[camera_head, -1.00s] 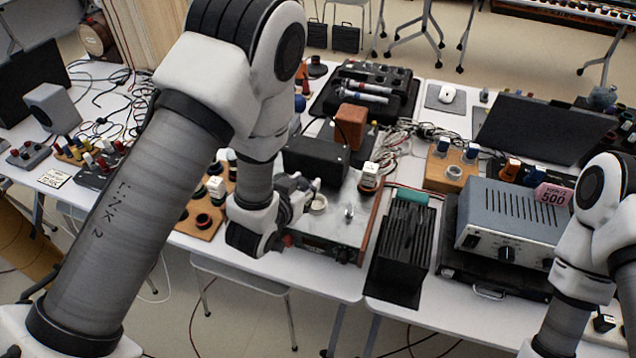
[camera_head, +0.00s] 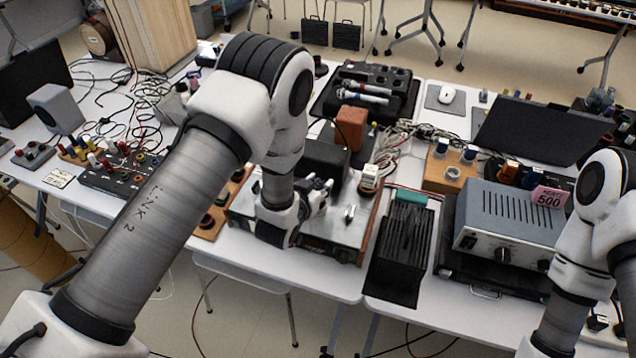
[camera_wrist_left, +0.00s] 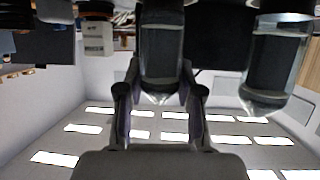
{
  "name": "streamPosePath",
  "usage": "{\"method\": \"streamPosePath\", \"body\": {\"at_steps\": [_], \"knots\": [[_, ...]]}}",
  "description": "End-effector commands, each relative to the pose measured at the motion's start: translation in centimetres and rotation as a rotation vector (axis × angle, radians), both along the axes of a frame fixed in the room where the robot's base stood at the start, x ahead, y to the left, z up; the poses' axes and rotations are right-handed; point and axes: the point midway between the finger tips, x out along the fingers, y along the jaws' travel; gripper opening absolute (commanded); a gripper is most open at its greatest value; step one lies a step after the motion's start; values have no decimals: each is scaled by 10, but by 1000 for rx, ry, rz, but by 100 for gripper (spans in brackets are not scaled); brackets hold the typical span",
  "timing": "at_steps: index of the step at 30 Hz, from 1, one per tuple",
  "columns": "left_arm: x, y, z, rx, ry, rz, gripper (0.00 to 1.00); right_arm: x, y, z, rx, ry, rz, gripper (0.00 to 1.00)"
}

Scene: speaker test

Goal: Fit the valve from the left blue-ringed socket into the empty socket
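My left gripper (camera_head: 322,192) reaches in level over the pale metal top of an amplifier chassis (camera_head: 345,240). In the left wrist view, which looks inverted, a glass valve with a dark inside (camera_wrist_left: 162,50) stands between the fingers of the left gripper (camera_wrist_left: 161,72). Both fingers meet its sides, so the gripper appears shut on it. A second glass valve (camera_wrist_left: 272,65) stands apart to the right in that view. A valve with a pale label (camera_head: 369,178) stands at the chassis's right. The blue-ringed and empty sockets cannot be made out; the gripper hides part of the chassis. My right gripper is out of view.
A black box (camera_head: 322,157) and an orange-brown block (camera_head: 350,127) stand behind the gripper. A black finned unit (camera_head: 402,245) lies right of the chassis. A wooden block with blue-topped parts (camera_head: 440,178) and a grey amplifier (camera_head: 510,220) are further right.

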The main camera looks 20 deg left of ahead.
Motion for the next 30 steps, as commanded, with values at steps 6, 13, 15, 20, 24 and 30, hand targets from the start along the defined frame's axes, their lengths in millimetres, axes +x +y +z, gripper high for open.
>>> {"method": "streamPosePath", "body": {"at_steps": [6, 13, 15, 20, 24, 30], "knots": [[0, 0, 0, 0, 1, 0, 61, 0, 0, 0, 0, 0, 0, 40], [0, 0, 9, 0, 0, 0, 61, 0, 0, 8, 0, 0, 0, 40], [-7, 1, 8, 1, 3, 0, 61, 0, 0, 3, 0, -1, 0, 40], [-43, 5, 20, 2, 3, -1, 61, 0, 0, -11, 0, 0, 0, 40], [-77, 9, 35, 2, 3, -1, 61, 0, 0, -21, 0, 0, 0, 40], [-107, 12, 49, 1, 1, 1, 61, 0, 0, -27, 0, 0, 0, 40]]}}
